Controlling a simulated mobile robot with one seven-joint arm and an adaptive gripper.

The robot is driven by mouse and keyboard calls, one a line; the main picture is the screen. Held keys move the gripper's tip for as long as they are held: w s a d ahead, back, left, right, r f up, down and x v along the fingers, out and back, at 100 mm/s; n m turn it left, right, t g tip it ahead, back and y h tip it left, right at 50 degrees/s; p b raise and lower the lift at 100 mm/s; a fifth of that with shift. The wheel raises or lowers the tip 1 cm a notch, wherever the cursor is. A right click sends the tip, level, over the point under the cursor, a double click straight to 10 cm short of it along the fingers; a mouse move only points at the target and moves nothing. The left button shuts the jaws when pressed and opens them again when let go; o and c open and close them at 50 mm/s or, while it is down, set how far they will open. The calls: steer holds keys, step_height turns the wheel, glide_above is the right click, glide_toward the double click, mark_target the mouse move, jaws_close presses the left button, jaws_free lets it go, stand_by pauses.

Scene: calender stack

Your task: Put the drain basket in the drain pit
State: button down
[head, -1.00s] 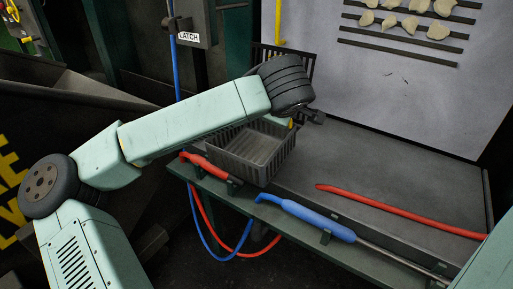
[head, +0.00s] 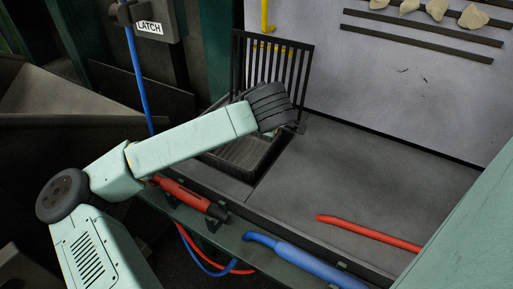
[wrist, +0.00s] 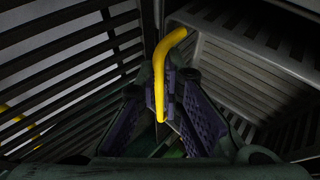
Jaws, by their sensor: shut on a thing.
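The drain basket (head: 240,153), a dark box with slatted walls and floor, is at the left end of the grey counter in the head view, partly behind my arm. Its slatted wall shows close up at the right of the wrist view (wrist: 255,65). My gripper (wrist: 170,110) is shut on the yellow handle (wrist: 160,80), which runs between its fingers. In the head view my wrist covers the fingers. The drain pit is not clearly visible; I cannot tell how far the basket sits inside it. A black barred grate (head: 265,55) stands upright just behind the basket.
A red-handled tool (head: 190,195) and a blue-handled tool (head: 290,257) lie along the front rail. A red bar (head: 368,231) rests on the counter. The counter's middle (head: 370,165) is clear. A pale wall panel with racks stands behind.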

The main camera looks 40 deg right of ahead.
mark_target(246, 159)
step_height(246, 159, down, 6)
steer(key=shift+f, duration=0.25)
steer(key=c, duration=1.8)
jaws_free()
steer(key=shift+o, duration=0.2)
